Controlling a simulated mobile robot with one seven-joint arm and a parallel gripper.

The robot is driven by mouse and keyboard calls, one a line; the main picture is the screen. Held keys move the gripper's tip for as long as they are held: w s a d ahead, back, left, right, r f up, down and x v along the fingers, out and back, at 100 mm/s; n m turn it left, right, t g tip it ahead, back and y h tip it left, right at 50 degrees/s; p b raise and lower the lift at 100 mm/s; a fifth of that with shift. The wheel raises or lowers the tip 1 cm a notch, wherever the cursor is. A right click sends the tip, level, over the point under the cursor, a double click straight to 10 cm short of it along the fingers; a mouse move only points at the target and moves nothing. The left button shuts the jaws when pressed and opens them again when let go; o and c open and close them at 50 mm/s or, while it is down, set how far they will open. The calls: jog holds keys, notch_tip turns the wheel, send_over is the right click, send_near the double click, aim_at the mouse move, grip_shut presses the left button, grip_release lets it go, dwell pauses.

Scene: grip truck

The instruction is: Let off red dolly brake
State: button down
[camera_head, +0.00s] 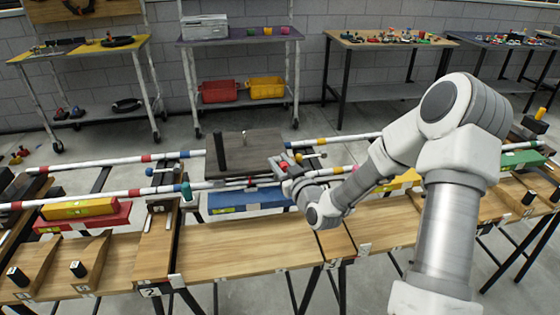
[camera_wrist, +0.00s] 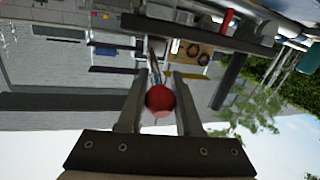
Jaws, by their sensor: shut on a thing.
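The dolly (camera_head: 262,152) is a dark flat platform with a black post, sitting on white pipe rails with red bands. My gripper (camera_head: 281,167) is at the right front side of the dolly. In the wrist view my gripper (camera_wrist: 159,92) has its two fingers on either side of a red ball knob (camera_wrist: 160,99), shut on it. A thin lever runs from the knob away from the camera. The fingers and wrist hide much of this spot in the head view. Whether the brake is on or off cannot be told.
Small coloured balls, including a yellow one (camera_head: 296,143), stand close to my gripper. A blue box (camera_head: 250,201) lies under the front rail. The wooden bench (camera_head: 240,249) has bare room in front. Shelves and tables stand along the back wall.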

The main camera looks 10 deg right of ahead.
notch_tip(320, 180, up, 2)
jog(key=g+p, duration=0.2)
jog(key=p, duration=0.2)
jog(key=r+m+g+h+p, duration=0.1)
jog(key=r+m+g+p, duration=0.1)
jog(key=g+p, duration=0.85)
send_over(277, 158)
jog(key=p, duration=0.2)
jog(key=shift+f+t, duration=0.25)
jog(key=shift+t, duration=0.9)
jog(key=shift+w+f+g+p, duration=0.15)
jog(key=shift+w+g+p, duration=0.2)
jog(key=shift+g+p, duration=0.3)
jog(key=shift+w+f+g+p, duration=0.1)
jog(key=shift+w+g+p, duration=0.3)
jog(key=shift+g, duration=0.35)
jog(key=shift+s, duration=0.1)
jog(key=c, duration=0.6)
grip_release()
